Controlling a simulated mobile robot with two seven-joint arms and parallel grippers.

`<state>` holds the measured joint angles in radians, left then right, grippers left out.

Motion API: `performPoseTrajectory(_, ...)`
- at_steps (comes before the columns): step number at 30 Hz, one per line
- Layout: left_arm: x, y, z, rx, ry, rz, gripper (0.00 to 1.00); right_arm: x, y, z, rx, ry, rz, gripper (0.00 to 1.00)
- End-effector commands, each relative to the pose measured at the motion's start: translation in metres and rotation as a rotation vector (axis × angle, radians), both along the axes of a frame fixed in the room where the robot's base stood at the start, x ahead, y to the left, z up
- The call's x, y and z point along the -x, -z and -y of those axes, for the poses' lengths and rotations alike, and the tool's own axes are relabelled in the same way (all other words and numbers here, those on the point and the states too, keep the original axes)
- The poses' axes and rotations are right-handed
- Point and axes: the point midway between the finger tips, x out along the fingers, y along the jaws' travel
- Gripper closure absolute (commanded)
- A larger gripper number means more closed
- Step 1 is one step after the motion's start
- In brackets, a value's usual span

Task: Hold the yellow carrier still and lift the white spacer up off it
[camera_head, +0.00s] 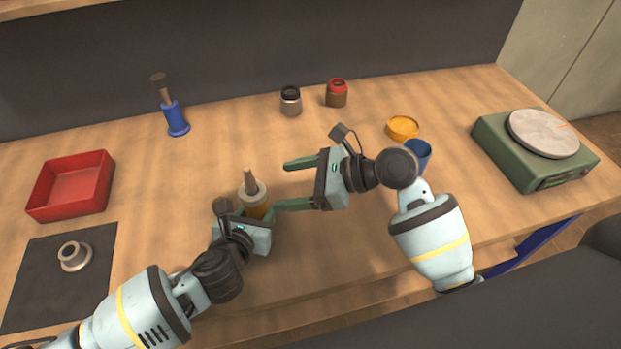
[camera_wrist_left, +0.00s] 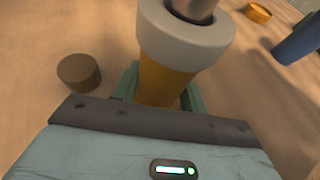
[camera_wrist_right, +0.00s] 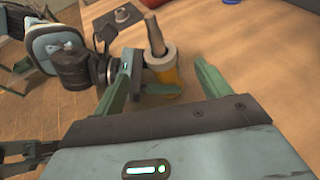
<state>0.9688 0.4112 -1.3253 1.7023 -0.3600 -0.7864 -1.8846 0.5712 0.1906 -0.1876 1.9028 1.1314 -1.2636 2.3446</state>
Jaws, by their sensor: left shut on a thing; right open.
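The yellow carrier (camera_head: 256,212) stands on the wooden table, and it also shows in both wrist views (camera_wrist_left: 160,82) (camera_wrist_right: 167,77). The white spacer (camera_head: 251,194) sits around its top as a thick ring (camera_wrist_left: 165,40) (camera_wrist_right: 161,60). A brownish post (camera_head: 249,176) sticks up through the ring. My left gripper (camera_wrist_left: 163,97) is shut on the carrier below the spacer, with a finger on each side. My right gripper (camera_head: 283,184) is open and empty. In the right wrist view its fingers (camera_wrist_right: 164,60) appear either side of the spacer, apart from it.
A red tray (camera_head: 40,203) and a dark mat (camera_head: 40,265) with a grey flanged ring (camera_head: 74,256) are at the left. A blue stand (camera_head: 174,118), two jars (camera_head: 291,102) (camera_head: 337,95), an orange dish (camera_head: 402,127), a blue cup (camera_head: 419,152) and a green scale (camera_head: 515,150) stand around.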

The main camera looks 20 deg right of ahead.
Motion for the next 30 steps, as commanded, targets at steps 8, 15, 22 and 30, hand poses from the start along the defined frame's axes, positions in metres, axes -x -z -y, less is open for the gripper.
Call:
performPoseTrajectory(8,0.0,0.001,0.0,0.0,0.0,-0.001,0.78,-0.016,0.018,-0.04,0.0,-0.001,0.0,0.24)
performPoseTrajectory(15,0.0,0.001,0.0,0.0,0.0,-0.001,0.78,-0.025,0.027,-0.061,0.0,0.0,-0.001,0.24)
performPoseTrajectory(22,0.0,0.001,0.0,0.0,0.0,-0.001,0.78,-0.027,0.029,-0.065,0.0,0.001,0.0,0.24)
performPoseTrajectory(30,0.0,0.001,0.0,0.0,0.0,-0.001,0.78,-0.027,0.029,-0.065,0.0,0.001,0.0,0.37)
